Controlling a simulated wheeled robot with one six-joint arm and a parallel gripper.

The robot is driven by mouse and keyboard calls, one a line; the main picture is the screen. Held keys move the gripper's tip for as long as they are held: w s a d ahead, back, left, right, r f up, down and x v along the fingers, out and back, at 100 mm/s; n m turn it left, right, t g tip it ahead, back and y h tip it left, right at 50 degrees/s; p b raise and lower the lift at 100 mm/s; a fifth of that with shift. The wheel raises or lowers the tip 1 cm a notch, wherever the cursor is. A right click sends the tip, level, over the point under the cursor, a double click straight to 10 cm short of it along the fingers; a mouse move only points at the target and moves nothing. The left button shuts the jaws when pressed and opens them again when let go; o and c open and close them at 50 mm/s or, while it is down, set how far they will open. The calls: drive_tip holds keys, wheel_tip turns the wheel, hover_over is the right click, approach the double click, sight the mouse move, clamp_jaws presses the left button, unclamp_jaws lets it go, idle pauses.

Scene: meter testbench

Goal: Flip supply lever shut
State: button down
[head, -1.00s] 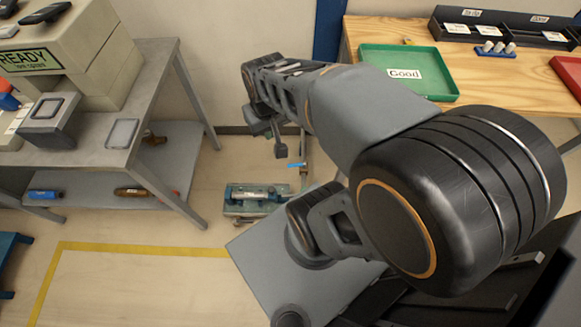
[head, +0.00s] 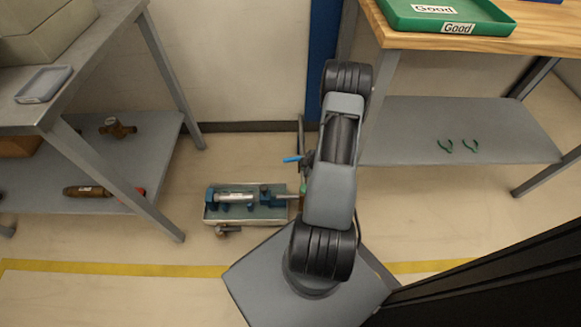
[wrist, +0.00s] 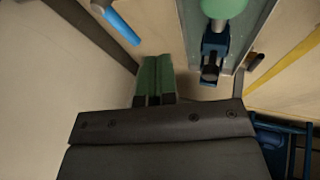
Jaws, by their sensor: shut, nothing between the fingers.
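The supply lever (head: 292,159) is a small blue handle on an upright pipe beside the test bench on the floor. It sticks out to the left of the pipe in the head view. In the wrist view the blue lever (wrist: 122,24) lies at the upper left, slanted. My gripper (wrist: 155,62) has green fingers closed together with nothing between them. It is apart from the lever in the picture, below and to its right. In the head view my arm hides most of the gripper. The bench (head: 212,215) is a shallow tray holding a silver cylinder and blue clamps.
A grey table (head: 165,95) stands left, a wooden table (head: 455,43) right. Open floor lies left of the bench. A loose fitting (head: 228,231) lies before the tray.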

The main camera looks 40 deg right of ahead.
sight(294, 160)
drive_tip(key=w+f+n+t+b, duration=0.1)
drive_tip(key=w+f+b, duration=0.5)
drive_tip(key=w+f, duration=0.2)
drive_tip(key=shift+w+y+b, duration=0.3)
drive_tip(key=shift+w, duration=0.85)
drive_tip(key=shift+f, duration=0.1)
